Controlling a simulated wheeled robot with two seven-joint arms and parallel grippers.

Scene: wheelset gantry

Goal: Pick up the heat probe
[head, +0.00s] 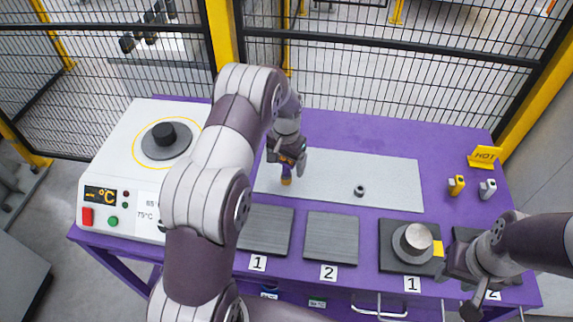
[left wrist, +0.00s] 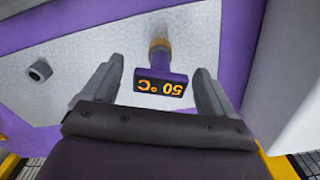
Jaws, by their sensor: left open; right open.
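The heat probe (head: 286,172) stands on the light grey mat, purple with an orange-yellow lower end. In the left wrist view the heat probe (left wrist: 160,88) has a display reading 50 °C. My left gripper (head: 287,162) is open, with its fingers on either side of the probe; it also shows in the left wrist view (left wrist: 160,70). A gap shows between each finger and the probe. My right gripper (head: 456,284) is open at the lower right, beside a metal cylinder with a yellow tab (head: 416,238).
A white heater (head: 122,178) with a round plate and black knob stands at the left. A small dark ring (head: 359,190) lies on the grey mat (head: 395,180). Dark pads line the front. Yellow and white small items and a HOT sign (head: 484,156) are at the right. Mesh fencing stands behind.

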